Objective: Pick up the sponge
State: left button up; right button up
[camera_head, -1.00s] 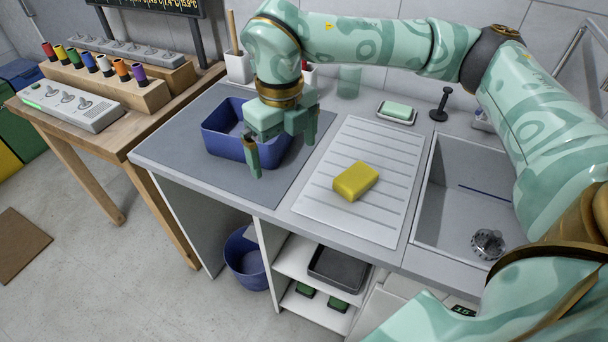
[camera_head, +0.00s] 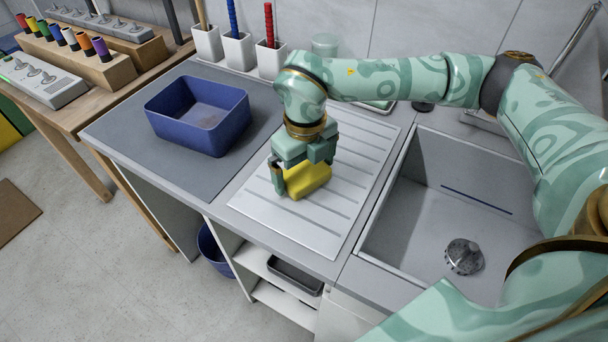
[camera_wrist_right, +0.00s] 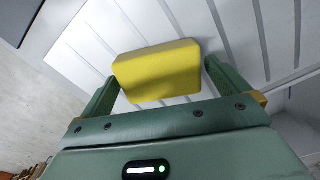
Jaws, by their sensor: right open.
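The yellow sponge (camera_head: 307,180) lies on the ribbed white drainboard (camera_head: 330,222) beside the sink, partly hidden by my right gripper in the head view. My right gripper (camera_head: 300,178) is directly over it, with a finger on either side. In the right wrist view the sponge (camera_wrist_right: 158,72) shows between the tips of the two spread fingers (camera_wrist_right: 160,88). The jaws are open and not closed on it. I cannot tell whether either finger touches the sponge. My left gripper is not in view.
An empty-looking blue bin (camera_head: 205,118) stands on the grey mat (camera_head: 125,128) left of the drainboard. White cups (camera_head: 238,52) with coloured handles stand along the wall. The sink (camera_head: 420,225) with its drain strainer (camera_head: 464,256) is to the right.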

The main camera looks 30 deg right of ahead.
aim_at(303, 171)
jog(key=shift+r, duration=0.1)
jog(key=c, duration=0.9)
jog(key=shift+r, duration=0.6)
jog(key=r, duration=0.1)
jog(key=r+p, duration=0.1)
jog(key=shift+a+r+p, duration=0.2)
jog(key=shift+r+p, duration=0.1)
jog(key=shift+r, duration=0.1)
jog(key=a+r, duration=0.2)
jog(key=s+a+r+p, duration=0.1)
jog(key=a+r, duration=0.1)
jog(key=shift+s+r, duration=0.2)
jog(key=shift+r, duration=0.1)
jog(key=shift+s+a+r+p, duration=0.25)
jog(key=shift+s+a+r, duration=0.4)
jog(key=shift+a, duration=0.85)
jog(key=shift+s+a+r+p, duration=0.35)
jog(key=shift+a+r, duration=0.45)
jog(key=shift+a, duration=0.7)
jog(key=shift+s+a+r+p, duration=0.15)
jog(key=shift+s+a+r, duration=0.55)
jog(key=shift+a, duration=0.8)
jog(key=shift+w, duration=0.1)
